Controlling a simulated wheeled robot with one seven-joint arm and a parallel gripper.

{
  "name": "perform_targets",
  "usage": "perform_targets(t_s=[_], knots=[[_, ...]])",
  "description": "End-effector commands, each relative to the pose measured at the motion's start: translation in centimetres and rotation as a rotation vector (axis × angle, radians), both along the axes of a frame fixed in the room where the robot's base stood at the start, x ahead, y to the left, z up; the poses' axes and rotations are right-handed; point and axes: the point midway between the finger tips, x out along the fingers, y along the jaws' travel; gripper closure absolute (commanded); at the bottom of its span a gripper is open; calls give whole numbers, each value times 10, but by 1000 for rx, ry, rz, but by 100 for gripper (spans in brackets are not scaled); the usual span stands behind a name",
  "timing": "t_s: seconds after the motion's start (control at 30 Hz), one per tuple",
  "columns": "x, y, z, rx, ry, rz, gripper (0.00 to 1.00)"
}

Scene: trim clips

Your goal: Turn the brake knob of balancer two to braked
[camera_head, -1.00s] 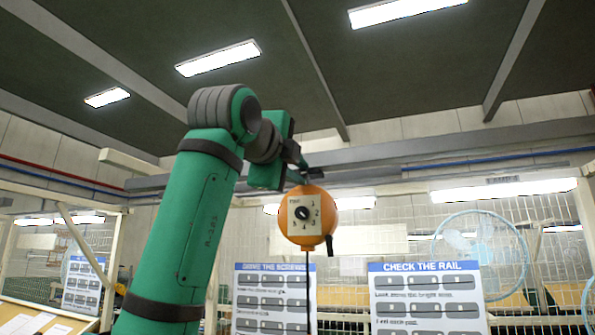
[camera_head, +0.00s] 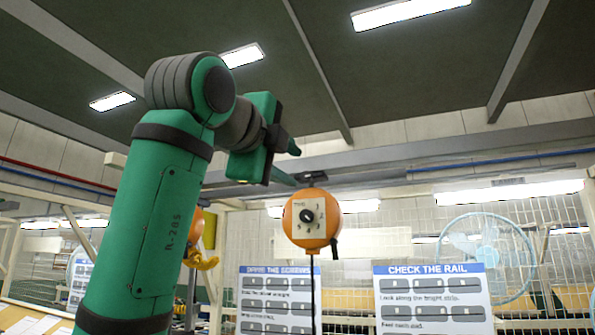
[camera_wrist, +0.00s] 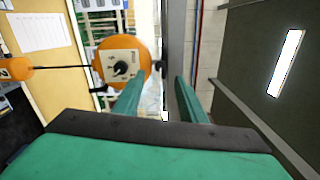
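An orange round balancer (camera_head: 328,204) hangs under an overhead rail, with a pale square dial plate facing me. A black round knob (camera_head: 306,216) sits in the plate's middle; the marks and pointer are too small to read surely. In the wrist view the balancer (camera_wrist: 106,45) and its knob (camera_wrist: 121,69) show beyond and left of the fingers. My gripper (camera_head: 290,164) is up and left of the balancer in the head view. In the wrist view my gripper (camera_wrist: 160,76) has its two fingers spread, with nothing between them, apart from the knob.
Another orange balancer (camera_head: 198,226) with a yellow hook (camera_head: 203,261) is partly hidden behind my arm. The grey rail (camera_head: 400,166) runs above.

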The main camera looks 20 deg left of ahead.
Motion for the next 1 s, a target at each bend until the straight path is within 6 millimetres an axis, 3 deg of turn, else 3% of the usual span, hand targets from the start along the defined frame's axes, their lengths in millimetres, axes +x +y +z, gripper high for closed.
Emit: perform_targets(t_s=[0.1, 0.3, 1.0], knots=[[-19, 1, 0, 2, -1, 0, 62], [-36, 2, -1, 0, 1, 1, 62], [-39, 1, -1, 0, 1, 0, 62]])
